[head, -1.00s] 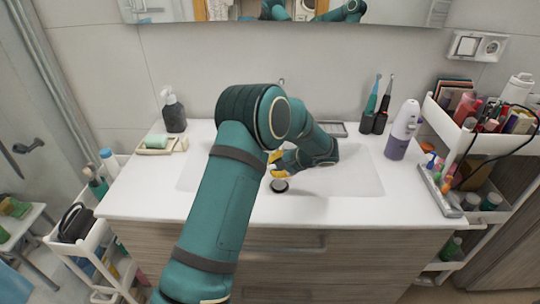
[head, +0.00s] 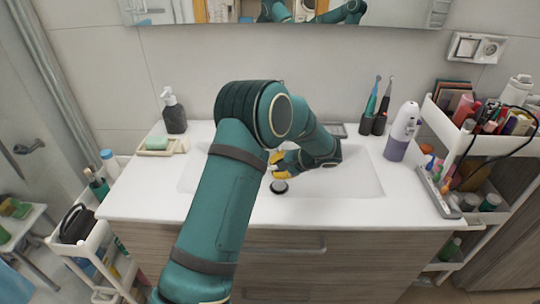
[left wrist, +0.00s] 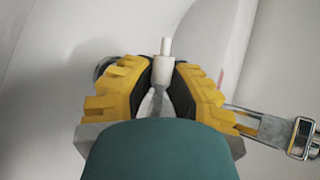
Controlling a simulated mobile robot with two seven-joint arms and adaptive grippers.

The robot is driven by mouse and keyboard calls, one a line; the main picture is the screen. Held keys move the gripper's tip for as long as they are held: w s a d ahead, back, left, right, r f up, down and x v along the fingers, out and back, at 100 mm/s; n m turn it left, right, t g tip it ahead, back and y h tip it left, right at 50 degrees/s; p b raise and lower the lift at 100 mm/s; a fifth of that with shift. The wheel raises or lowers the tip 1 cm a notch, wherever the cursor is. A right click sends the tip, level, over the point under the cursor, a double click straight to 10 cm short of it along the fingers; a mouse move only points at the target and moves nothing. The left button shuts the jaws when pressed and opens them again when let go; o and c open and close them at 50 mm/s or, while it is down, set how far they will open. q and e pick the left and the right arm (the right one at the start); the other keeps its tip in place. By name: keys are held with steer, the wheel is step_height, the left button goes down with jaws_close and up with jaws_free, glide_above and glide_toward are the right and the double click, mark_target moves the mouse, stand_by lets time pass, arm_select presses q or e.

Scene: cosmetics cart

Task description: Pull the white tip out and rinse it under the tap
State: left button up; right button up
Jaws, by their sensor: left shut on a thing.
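My left gripper (head: 276,166) is low over the white sink basin (head: 350,180), left of its middle. In the left wrist view the gripper (left wrist: 163,85) is shut on the white tip (left wrist: 166,66), with the tip's thin end pointing away from the palm. In the head view I cannot make out the tip clearly. A chrome fitting, apparently the tap (left wrist: 300,138), shows beside the fingers at the right of the left wrist view. My arm hides most of the tap area in the head view. My right gripper is not in view.
The drain (head: 279,187) lies just below the gripper. A white and purple bottle-like device (head: 402,130) and a toothbrush holder (head: 373,124) stand on the right counter. A soap dispenser (head: 173,112) and soap dish (head: 162,146) are at left. Loaded carts flank the counter.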

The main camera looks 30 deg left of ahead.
arm_select(q)
steer(key=s+d+r, duration=0.1)
steer(key=s+d+r+p, duration=0.1)
steer(key=r, duration=0.1)
steer(key=shift+s+d+r+p, duration=0.2)
steer(key=shift+d+r+p, duration=0.1)
steer(key=shift+d, duration=0.1)
stand_by(0.6)
